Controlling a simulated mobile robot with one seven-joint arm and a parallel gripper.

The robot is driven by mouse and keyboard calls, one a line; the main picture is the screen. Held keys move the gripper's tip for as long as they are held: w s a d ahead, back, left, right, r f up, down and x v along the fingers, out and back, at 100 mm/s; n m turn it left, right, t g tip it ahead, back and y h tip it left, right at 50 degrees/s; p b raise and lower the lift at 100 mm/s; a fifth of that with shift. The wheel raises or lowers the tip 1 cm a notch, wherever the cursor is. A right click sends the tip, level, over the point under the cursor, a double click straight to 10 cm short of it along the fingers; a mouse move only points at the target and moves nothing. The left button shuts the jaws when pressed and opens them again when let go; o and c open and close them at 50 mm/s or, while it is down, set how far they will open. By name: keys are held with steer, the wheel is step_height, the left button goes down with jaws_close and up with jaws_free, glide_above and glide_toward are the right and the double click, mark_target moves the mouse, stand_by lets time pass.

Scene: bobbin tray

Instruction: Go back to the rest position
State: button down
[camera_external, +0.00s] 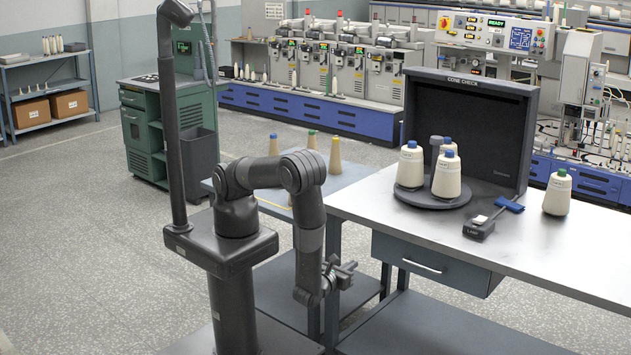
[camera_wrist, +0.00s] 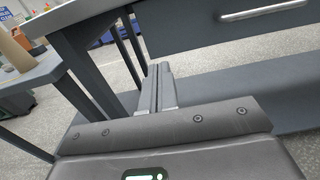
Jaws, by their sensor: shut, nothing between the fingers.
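My gripper (camera_external: 345,273) hangs low in front of the workbench, below the level of its top, with my arm bent down. In the wrist view my gripper (camera_wrist: 158,72) has its two fingers together with nothing between them. The bench's drawer (camera_wrist: 262,10) is above and beyond the fingers, and a bench leg (camera_wrist: 88,85) is to their left. My gripper appears apart from the bench, though the exact gap cannot be told.
A lower side table (camera_external: 350,180) holds several slim cones. Open floor (camera_external: 70,250) lies to the left.

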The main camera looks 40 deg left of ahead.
steer(key=w+a+r+n+g+y, duration=0.5)
steer(key=w+a+r+n+g, duration=0.2)
steer(key=a+r+n, duration=0.25)
steer(key=w+a+r+n+g+y, duration=0.4)
steer(key=w+a+r+n+g, duration=0.3)
steer(key=a+r+n, duration=0.25)
steer(key=s+a+r+n+h, duration=0.2)
steer(key=a+r+n+h, duration=0.2)
steer(key=a+r+n, duration=0.4)
steer(key=s+a+r+n+t+h, duration=0.1)
steer(key=s+a+r+n+h, duration=0.1)
steer(key=a+r+n+h, duration=0.3)
steer(key=a+r+n, duration=0.4)
steer(key=r, duration=0.1)
steer(key=shift+s+a+t, duration=0.3)
steer(key=shift+s, duration=0.1)
